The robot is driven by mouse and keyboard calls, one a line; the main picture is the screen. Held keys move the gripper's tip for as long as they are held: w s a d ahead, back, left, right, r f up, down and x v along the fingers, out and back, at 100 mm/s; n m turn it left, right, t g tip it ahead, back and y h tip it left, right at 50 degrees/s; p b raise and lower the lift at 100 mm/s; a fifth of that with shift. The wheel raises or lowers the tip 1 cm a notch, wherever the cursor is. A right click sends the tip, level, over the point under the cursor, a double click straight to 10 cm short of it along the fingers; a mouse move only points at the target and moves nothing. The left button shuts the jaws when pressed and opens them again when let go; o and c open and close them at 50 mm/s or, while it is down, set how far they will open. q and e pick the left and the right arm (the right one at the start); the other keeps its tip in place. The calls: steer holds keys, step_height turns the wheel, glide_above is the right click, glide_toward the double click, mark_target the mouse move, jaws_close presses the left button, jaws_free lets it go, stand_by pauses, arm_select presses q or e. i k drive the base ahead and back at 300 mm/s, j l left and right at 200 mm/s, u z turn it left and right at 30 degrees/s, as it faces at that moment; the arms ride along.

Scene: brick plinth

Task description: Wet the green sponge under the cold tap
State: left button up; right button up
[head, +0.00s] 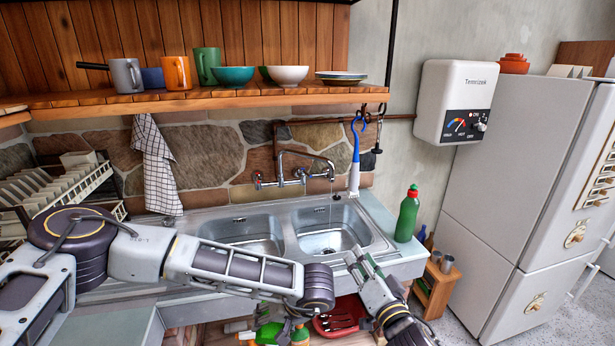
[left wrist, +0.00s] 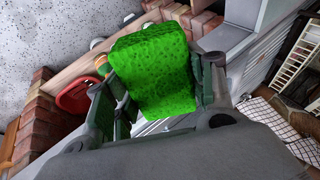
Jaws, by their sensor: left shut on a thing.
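The green sponge (left wrist: 152,72) is in the left wrist view, a bright green block between the fingers of my left gripper (left wrist: 158,92). The gripper is shut on it. In the head view my left arm crosses in front of the sink and its end drops low near the bottom edge; I cannot clearly make out the sponge there. My right gripper (head: 360,262) points up in front of the right basin, its fingers apart and empty. The wall-mounted mixer tap (head: 300,172) has two handles and a spout over the right basin (head: 335,240).
The dish rack (head: 60,190) is at left. A shelf (head: 220,97) with mugs and bowls runs above. A red tub (head: 342,318) sits under the sink.

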mark_target(302, 171)
steer(key=i+j, duration=0.15)
steer(key=i, duration=0.35)
steer(key=i+j, duration=0.15)
steer(key=i, duration=0.3)
steer(key=i+j, duration=0.1)
steer(key=i, duration=0.4)
